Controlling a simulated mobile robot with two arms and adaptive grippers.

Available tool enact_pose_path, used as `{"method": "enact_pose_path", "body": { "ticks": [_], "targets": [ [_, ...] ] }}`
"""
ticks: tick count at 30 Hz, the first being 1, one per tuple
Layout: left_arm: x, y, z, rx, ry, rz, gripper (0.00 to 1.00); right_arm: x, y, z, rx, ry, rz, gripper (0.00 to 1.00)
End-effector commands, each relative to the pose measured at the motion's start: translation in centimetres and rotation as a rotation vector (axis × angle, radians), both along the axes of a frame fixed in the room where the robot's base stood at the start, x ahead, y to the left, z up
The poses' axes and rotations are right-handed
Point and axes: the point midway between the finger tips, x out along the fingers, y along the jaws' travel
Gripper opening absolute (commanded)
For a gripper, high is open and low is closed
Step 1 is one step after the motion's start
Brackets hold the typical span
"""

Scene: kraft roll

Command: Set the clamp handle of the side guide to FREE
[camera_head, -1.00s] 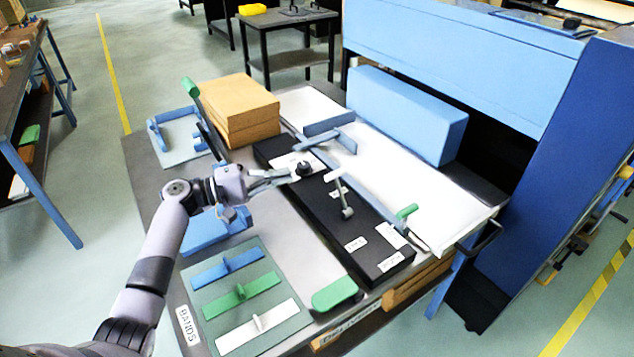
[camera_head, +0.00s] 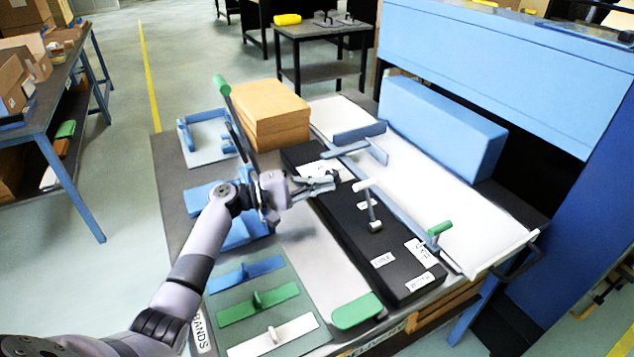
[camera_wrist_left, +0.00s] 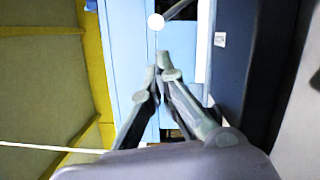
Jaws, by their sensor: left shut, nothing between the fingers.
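A grey lever with a pale cross-grip (camera_head: 364,184) stands on the black housing (camera_head: 345,231); I take it for the clamp handle. Small white labels lie near it, too blurred to read surely. The blue side guide (camera_head: 378,150) is on the white table behind the housing. My left gripper (camera_head: 334,182) is shut and empty over the housing, just left of the lever, with a small gap apparent. In the left wrist view its fingertips (camera_wrist_left: 162,72) are together, and a round white knob on a grey stem (camera_wrist_left: 155,21) shows ahead of them. My right gripper is out of view.
A green-tipped upright lever (camera_head: 221,86) rises behind my left wrist. A cardboard stack (camera_head: 268,108) stands at the back left. A green handle (camera_head: 439,229) stands to the right. Blue, green and white handled plates lie on a green mat (camera_head: 225,333) in front.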

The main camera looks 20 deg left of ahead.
Motion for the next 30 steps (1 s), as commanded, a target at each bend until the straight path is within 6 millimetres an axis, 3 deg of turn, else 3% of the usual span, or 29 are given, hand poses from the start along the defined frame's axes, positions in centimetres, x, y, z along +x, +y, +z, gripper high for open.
{"method": "enact_pose_path", "body": {
  "ticks": [6,12,30],
  "targets": [
    [2.4,-3.1,0.3,-0.001,-0.001,-0.001,0.00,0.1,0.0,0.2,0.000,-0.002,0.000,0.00],
    [3.6,-4.6,0.3,0.000,0.001,0.001,0.00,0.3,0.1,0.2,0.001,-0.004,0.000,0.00],
    [3.7,-5.0,0.5,0.019,-0.014,0.000,0.00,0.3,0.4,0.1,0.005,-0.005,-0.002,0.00]
  ]
}}
